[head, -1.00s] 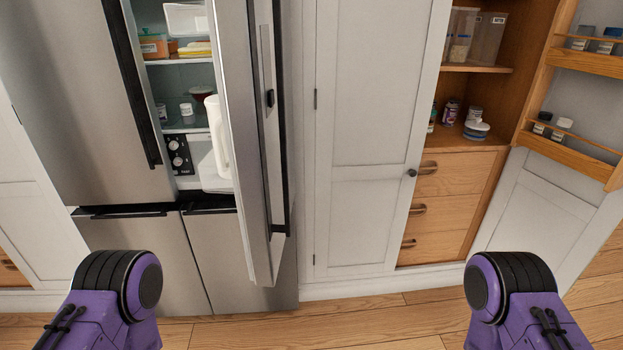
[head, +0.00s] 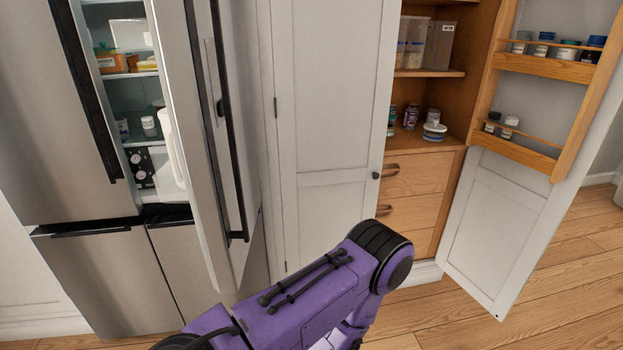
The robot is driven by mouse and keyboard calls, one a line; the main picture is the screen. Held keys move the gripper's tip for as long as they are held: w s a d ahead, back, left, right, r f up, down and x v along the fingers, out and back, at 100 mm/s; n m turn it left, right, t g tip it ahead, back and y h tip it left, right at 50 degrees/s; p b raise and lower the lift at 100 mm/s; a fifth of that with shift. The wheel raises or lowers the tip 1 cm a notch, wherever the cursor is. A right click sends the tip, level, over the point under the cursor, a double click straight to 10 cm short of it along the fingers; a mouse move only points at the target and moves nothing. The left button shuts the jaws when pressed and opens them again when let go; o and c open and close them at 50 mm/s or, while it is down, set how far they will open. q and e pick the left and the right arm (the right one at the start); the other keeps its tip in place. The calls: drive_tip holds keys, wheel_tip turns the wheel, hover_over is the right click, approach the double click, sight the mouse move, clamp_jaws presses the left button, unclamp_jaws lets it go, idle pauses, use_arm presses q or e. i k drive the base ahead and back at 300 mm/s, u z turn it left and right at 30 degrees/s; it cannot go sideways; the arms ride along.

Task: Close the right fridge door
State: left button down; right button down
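The right fridge door (head: 192,150) stands ajar in the head view, swung out toward me, with its edge facing me. Its long dark handle (head: 229,130) runs down the outer side. The fridge interior (head: 125,92) shows through the gap left of the door, with food containers on the shelves and a white jug-like item at the door's inner side. The left fridge door (head: 45,120) looks shut. One of my purple arms crosses the bottom middle, its bend right of the door's lower end and apart from it in the picture. Both grippers are out of view.
Right of the fridge is a closed white cupboard door (head: 335,120). Farther right, an open wooden pantry (head: 440,72) holds jars and containers. Its white door (head: 505,215) with wooden racks swings out to the right. Wooden floor (head: 545,290) is clear at lower right.

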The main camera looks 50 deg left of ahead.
sight(200, 47)
drive_tip(key=z, duration=0.1)
drive_tip(key=i, duration=0.75)
drive_tip(key=u, duration=2.8)
drive_tip(key=i, duration=0.5)
drive_tip(key=u, duration=0.05)
